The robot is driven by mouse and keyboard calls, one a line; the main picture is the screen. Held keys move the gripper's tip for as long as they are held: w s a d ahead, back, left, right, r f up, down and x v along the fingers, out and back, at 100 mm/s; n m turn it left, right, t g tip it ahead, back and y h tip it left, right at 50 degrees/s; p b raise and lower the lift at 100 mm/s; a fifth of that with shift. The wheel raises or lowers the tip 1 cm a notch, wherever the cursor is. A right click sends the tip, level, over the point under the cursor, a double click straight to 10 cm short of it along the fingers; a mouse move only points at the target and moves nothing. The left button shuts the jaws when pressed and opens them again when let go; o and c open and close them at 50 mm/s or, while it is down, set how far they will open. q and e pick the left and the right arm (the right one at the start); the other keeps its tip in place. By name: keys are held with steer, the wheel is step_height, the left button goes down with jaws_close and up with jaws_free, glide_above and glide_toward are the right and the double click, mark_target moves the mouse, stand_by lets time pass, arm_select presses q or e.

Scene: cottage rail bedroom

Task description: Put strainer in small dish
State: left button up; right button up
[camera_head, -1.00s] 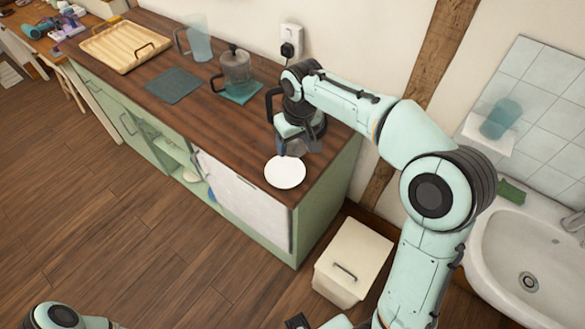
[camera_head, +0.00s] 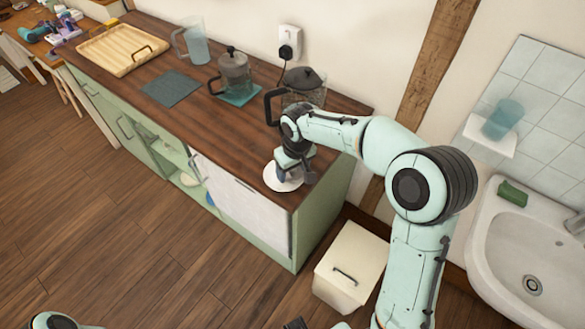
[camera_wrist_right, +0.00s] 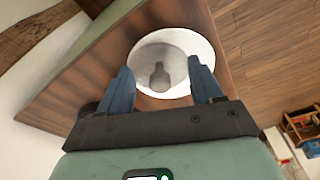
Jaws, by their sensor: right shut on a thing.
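The small dish (camera_head: 271,181) is white and round and sits near the front right corner of the wooden counter. My right gripper (camera_head: 295,172) is directly over it and covers part of it. In the right wrist view the dish (camera_wrist_right: 199,45) lies just past the two blue fingertips (camera_wrist_right: 163,80), which stand apart on either side of its near part. The right gripper is shut on the strainer, whose outline is hard to make out. A grey shape, strainer or shadow, shows in the dish between the fingers. My left gripper is out of view.
A French press (camera_head: 233,70) on a teal mat, a slate-coloured mat (camera_head: 171,87), a glass pitcher (camera_head: 194,45) and a wooden tray (camera_head: 120,50) are further left. The counter's front edge is close to the dish.

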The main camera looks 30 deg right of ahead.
mark_target(296, 180)
steer(key=shift+f+b, duration=0.4)
steer(key=shift+f, duration=0.25)
steer(key=o, duration=1.2)
steer(key=r, duration=0.4)
steer(key=s+r+p, duration=0.1)
steer(key=r, duration=0.3)
steer(key=r+p, duration=0.1)
steer(key=r, duration=0.4)
steer(key=shift+s+r, duration=0.1)
steer(key=shift+s, duration=0.3)
